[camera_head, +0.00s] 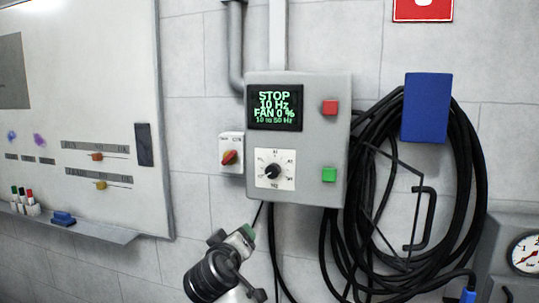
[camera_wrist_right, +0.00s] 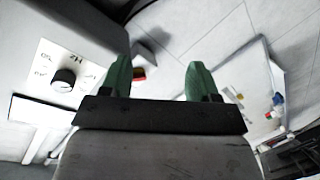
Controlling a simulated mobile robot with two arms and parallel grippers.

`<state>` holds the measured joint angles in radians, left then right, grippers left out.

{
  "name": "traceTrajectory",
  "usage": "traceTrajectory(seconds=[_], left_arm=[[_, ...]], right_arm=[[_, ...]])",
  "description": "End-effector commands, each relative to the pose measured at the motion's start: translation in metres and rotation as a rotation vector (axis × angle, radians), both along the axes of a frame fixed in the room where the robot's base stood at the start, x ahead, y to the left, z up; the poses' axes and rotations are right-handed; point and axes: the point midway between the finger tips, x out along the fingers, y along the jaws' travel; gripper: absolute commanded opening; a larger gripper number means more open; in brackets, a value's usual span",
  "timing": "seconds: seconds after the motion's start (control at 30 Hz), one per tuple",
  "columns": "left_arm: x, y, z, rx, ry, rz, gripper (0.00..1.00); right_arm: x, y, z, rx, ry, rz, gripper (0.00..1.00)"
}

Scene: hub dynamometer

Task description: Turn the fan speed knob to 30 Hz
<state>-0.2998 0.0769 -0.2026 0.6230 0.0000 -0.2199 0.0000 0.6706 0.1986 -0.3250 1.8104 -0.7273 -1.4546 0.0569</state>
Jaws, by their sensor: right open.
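The fan speed knob (camera_head: 272,170) is a black round knob on a white scale plate, low on the front of a grey control box (camera_head: 313,135). The box display (camera_head: 274,108) reads STOP, 10 Hz, FAN 0 %, 10 to 50 Hz. My right gripper (camera_head: 246,233) is below and left of the knob, apart from it. In the right wrist view its green fingers (camera_wrist_right: 158,78) are spread with nothing between them, and the knob (camera_wrist_right: 64,80) shows to their left. My left gripper is not in view.
A red button (camera_head: 329,107) and a green button (camera_head: 329,174) sit on the box's right side. A red rotary switch (camera_head: 230,157) is left of the knob. Black cables (camera_head: 465,160) hang at the right. A whiteboard (camera_head: 85,90) with a tray is at the left.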

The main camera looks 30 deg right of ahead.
Motion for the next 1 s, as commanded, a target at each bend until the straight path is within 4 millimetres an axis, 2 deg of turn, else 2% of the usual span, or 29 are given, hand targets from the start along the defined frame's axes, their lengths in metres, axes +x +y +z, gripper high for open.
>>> traceTrajectory(seconds=[0.03, 0.1, 0.2, 0.27, 0.43, 0.8, 1.0], left_arm=[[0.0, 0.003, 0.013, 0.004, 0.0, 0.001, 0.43], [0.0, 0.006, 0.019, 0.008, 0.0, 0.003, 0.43], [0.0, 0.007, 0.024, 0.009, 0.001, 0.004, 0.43], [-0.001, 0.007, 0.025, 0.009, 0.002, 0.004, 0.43], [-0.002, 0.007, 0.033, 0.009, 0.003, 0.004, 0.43], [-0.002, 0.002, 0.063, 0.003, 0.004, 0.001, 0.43], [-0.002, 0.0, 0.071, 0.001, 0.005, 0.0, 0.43]], right_arm=[[-0.014, -0.001, 0.05, 0.006, -0.078, -0.035, 0.61], [-0.034, -0.004, 0.092, 0.021, -0.157, -0.081, 0.61], [-0.056, -0.007, 0.128, 0.043, -0.235, -0.125, 0.61], [-0.064, -0.008, 0.139, 0.052, -0.26, -0.14, 0.61], [-0.061, -0.019, 0.147, 0.057, -0.275, -0.155, 0.61], [-0.017, -0.071, 0.147, 0.055, -0.272, -0.154, 0.61], [-0.002, -0.087, 0.145, 0.058, -0.273, -0.152, 0.61]])
